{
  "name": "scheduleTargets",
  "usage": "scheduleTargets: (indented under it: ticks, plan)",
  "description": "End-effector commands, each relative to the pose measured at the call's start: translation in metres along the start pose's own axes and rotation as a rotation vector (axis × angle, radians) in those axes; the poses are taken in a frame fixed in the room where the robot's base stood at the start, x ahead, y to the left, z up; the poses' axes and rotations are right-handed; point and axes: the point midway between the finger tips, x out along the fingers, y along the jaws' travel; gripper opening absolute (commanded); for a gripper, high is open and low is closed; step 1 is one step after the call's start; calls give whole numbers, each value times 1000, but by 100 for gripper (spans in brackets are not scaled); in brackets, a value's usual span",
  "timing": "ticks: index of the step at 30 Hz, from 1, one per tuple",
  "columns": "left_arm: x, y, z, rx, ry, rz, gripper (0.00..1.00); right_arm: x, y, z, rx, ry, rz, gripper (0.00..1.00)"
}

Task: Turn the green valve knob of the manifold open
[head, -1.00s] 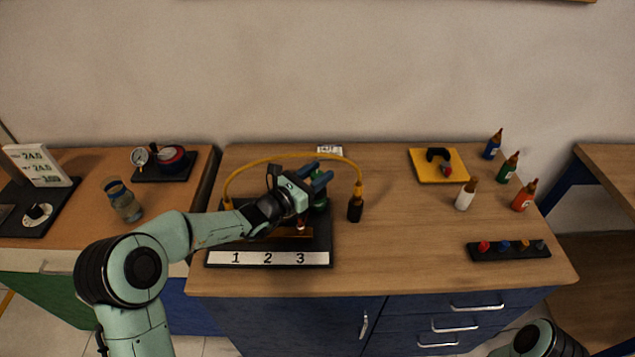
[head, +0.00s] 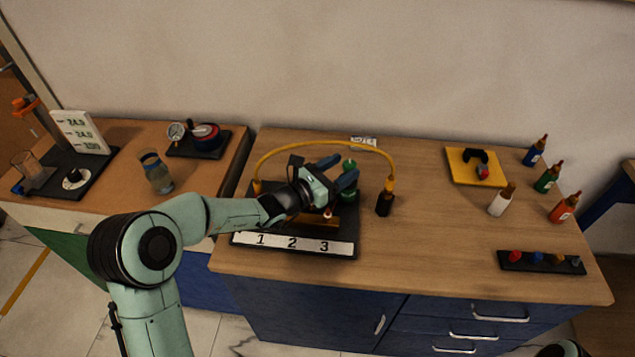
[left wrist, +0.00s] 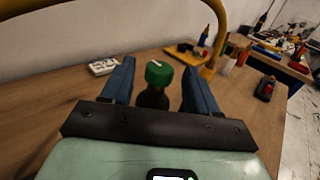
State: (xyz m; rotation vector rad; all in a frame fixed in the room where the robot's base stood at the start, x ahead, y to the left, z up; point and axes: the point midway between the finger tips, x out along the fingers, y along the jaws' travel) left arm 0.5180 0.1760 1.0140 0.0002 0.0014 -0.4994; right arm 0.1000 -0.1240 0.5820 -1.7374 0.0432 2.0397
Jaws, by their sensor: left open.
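The manifold has a black base with a white strip (head: 292,243) marked 1, 2, 3 in the head view. Its green valve knob (head: 349,164) shows at the right end, partly hidden by my left gripper (head: 342,172). In the left wrist view the green knob (left wrist: 158,73), with a white mark on top, stands upright on a dark stem. It lies between the two blue fingers of my left gripper (left wrist: 158,85), with a gap on each side. That gripper is open.
A yellow hose (head: 322,146) arches over the manifold to a black fitting (head: 384,204) on its right. Right of that are a yellow tray (head: 470,177), several bottles and a black rack (head: 541,262). A gauge stand (head: 199,146) and a jar (head: 156,173) stand left.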

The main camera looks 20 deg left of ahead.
Motion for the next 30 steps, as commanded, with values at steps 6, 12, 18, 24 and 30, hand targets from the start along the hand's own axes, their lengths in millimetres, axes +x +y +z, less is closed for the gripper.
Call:
scheduleTargets:
  ticks: [6, 12, 18, 24, 30]
  plan:
    - [-53, 1, -1, 1, 2, 4, 60, 10, 4, 2, 2, -5, 2, 43]
    - [-87, 1, 0, 2, 1, 3, 60, 14, 6, 2, 2, -6, 2, 43]
    - [-102, 0, 0, -1, 1, 2, 60, 15, 6, 2, 2, -6, 2, 43]
    - [-103, 0, 0, -1, 1, 0, 60, 15, 6, 2, 2, -6, 2, 43]
    - [-102, 0, 0, -1, 0, 0, 60, 15, 6, 2, 2, -6, 2, 43]
